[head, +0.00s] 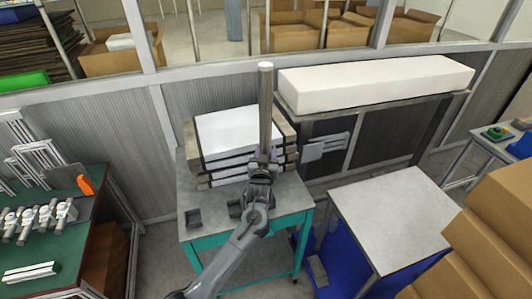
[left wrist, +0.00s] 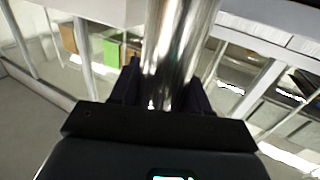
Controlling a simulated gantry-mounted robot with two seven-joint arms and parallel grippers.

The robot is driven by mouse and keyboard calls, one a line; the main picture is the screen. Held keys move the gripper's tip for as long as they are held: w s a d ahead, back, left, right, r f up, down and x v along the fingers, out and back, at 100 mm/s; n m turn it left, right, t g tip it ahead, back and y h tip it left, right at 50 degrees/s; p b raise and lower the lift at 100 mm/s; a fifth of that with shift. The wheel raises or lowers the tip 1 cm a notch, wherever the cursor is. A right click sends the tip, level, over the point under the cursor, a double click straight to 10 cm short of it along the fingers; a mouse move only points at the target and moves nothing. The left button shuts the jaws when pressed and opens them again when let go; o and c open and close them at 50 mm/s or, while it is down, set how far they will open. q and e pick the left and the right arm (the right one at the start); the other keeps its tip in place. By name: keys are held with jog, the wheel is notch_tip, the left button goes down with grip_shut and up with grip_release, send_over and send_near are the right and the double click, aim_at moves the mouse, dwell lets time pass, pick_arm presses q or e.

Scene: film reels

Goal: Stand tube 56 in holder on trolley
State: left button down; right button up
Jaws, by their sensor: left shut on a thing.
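A long metal tube (head: 265,110) with a pale top end stands upright in my left gripper (head: 262,162) in the head view. Its number is not readable. In the left wrist view the shiny tube (left wrist: 180,50) runs between the dark fingers of the left gripper (left wrist: 168,92), which are shut on it. The gripper is over the grey-topped trolley (head: 215,236) with green legs. A small dark square holder (head: 193,218) is on the trolley's left front part. Another small dark block (head: 235,209) is beside my wrist. The tube's lower end is hidden by the gripper and wrist. My right gripper is not in view.
A stack of white-topped slabs (head: 238,132) fills the trolley's back. A long white block (head: 375,80) lies on a shelf at back right. A grey-topped table (head: 392,215) is at right, near cardboard boxes (head: 490,240). A green bench (head: 75,240) is at left.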

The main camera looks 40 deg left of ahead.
pick_arm(q)
jog(key=c, duration=0.8)
grip_release()
jog(key=shift+f, duration=0.1)
jog(key=p+v, duration=0.8)
jog(key=v, duration=0.3)
